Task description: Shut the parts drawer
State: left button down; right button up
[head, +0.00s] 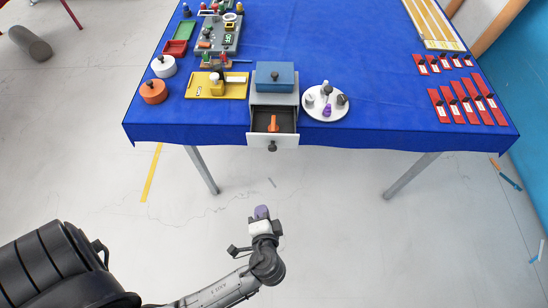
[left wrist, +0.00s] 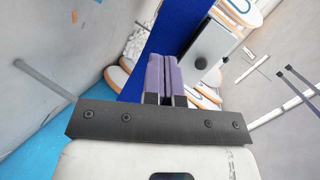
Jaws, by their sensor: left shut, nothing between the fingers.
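The parts drawer (head: 288,141) stands pulled out of a grey cabinet (head: 275,99) with a blue top (head: 274,75), at the table's front edge. Its white front has a dark round knob (head: 272,146), and an orange part (head: 273,123) lies inside. My left gripper (head: 262,212) is in front of and below the drawer, apart from it, with purple fingers shut and empty. In the left wrist view the shut fingers (left wrist: 164,76) point toward the blue cloth, and a pale panel with a dark knob (left wrist: 201,63), seemingly the drawer front, is just right of them. My right gripper is out of view.
The blue-covered table (head: 350,30) holds a white round tray (head: 325,104) right of the cabinet and a yellow tray (head: 217,86) left of it. Several red cards (head: 460,103) lie at right. The floor before the table is clear.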

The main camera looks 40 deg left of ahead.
pick_arm(q)
notch_tip(320, 180, up, 4)
jog(key=w+r+m+t+y, duration=0.1)
jog(key=w+m+t+y, duration=0.1)
jog(key=m+t, duration=0.2)
jog(key=t+p, duration=0.1)
jog(key=p, duration=0.1)
send_near(274, 128)
jog(key=shift+s+d+f+m, duration=0.15)
jog(key=shift+s+f+m, duration=0.35)
jog(key=shift+f, duration=0.4)
jog(key=shift+x, duration=0.8)
jog(key=b+x, duration=0.1)
jog(key=x, duration=0.2)
jog(key=b+x, duration=0.1)
jog(key=x, duration=0.3)
jog(key=b+x, duration=0.1)
jog(key=x, duration=0.3)
jog(key=shift+w+f, duration=0.15)
jog(key=shift+f, duration=0.3)
